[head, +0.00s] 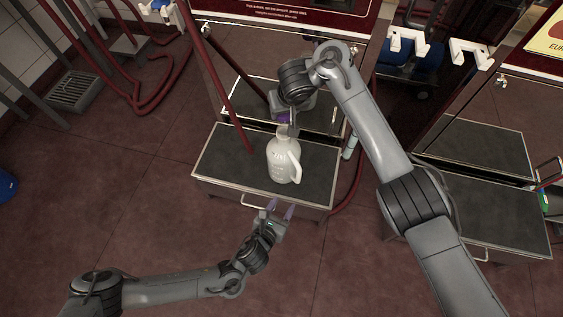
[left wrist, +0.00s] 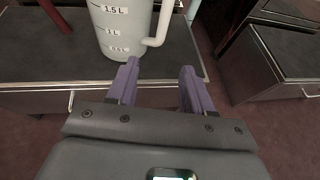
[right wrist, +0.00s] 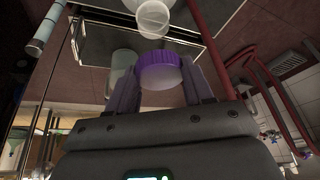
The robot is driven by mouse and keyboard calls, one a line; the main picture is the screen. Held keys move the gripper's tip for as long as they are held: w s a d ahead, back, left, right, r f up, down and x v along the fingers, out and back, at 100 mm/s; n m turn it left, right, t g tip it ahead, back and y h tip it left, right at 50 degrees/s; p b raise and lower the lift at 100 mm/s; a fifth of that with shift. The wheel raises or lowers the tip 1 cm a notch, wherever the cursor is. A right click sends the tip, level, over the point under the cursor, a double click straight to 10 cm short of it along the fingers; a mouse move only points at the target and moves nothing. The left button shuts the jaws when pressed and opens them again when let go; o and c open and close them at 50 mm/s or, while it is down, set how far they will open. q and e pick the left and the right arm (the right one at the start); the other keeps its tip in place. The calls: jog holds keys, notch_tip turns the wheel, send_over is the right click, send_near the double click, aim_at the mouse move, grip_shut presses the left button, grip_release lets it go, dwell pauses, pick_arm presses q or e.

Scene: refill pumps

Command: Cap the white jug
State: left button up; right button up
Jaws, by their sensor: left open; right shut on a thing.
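The white jug (head: 283,163) stands upright on the dark top of the middle cabinet, with its handle to the right. Its lower part, with volume marks, shows in the left wrist view (left wrist: 120,28). My right gripper (head: 288,122) is just above and behind the jug's neck. It is shut on a purple cap (right wrist: 159,70), which also shows in the head view (head: 283,118). The cap is apart from a pale round opening (right wrist: 153,19) in the right wrist view, apparently the jug's mouth. My left gripper (head: 280,208) is open and empty at the cabinet's front edge, in front of the jug.
A pale cylinder (head: 350,146) is at the right edge. Another cabinet (head: 480,155) stands to the right.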

aim_at(297, 182)
pick_arm(q)
jog(key=shift+w, duration=0.1)
dwell(0.3)
jog(key=shift+x, duration=6)
jog(key=shift+c, duration=0.5)
jog(key=shift+d, duration=0.1)
grip_shut()
